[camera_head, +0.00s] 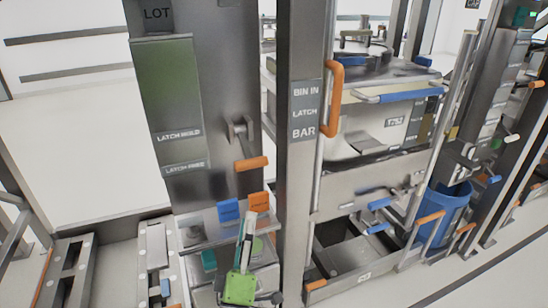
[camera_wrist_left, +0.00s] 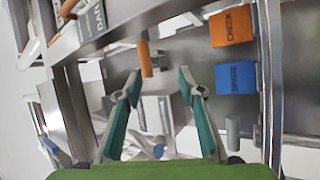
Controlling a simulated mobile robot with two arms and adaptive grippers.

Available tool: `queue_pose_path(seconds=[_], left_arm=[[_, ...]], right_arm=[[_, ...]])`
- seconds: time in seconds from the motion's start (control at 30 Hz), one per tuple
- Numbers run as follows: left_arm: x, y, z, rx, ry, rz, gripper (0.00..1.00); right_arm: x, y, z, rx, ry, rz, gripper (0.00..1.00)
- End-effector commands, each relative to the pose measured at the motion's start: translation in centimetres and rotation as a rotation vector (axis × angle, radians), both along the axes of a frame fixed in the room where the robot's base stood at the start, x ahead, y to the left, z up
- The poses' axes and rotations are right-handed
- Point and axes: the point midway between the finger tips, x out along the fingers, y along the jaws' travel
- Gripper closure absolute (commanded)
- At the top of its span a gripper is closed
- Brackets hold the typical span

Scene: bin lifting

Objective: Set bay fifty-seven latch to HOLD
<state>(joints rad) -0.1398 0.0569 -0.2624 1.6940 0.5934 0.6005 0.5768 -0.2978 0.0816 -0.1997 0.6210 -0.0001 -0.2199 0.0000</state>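The latch panel (camera_head: 213,120) is a grey plate with a LATCH HOLD label (camera_head: 178,134) above a LATCH FREE label (camera_head: 184,167). A metal lever with an orange grip (camera_head: 251,163) sits at its right side, the grip level with the LATCH FREE label. My left gripper (camera_head: 249,224), green-bodied, is below the orange grip and apart from it. In the left wrist view its two teal fingers (camera_wrist_left: 160,76) are spread and empty. An orange grip (camera_wrist_left: 145,59) shows just beyond the fingertips, between them in the picture. My right gripper does not show.
A blue block (camera_head: 228,211) and an orange block (camera_head: 259,202) stand close to my left gripper; they also show in the left wrist view as blue (camera_wrist_left: 236,77) and orange (camera_wrist_left: 231,26). A steel post (camera_head: 302,190) with a BIN IN LATCH BAR sign rises to the right.

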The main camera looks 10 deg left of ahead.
Motion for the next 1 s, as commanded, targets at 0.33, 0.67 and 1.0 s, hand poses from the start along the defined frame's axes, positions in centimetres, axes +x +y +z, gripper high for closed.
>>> queue_pose_path(seconds=[0.33,0.67,1.0], left_arm=[[1.6,1.1,5.0,-0.073,-0.086,0.006,0.64],[7.6,1.9,8.5,-0.069,-0.082,0.005,0.64],[10.9,2.3,10.2,-0.070,-0.079,0.005,0.64]], right_arm=[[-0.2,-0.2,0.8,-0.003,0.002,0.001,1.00],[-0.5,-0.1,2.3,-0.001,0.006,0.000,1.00],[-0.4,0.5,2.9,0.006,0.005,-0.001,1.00]])
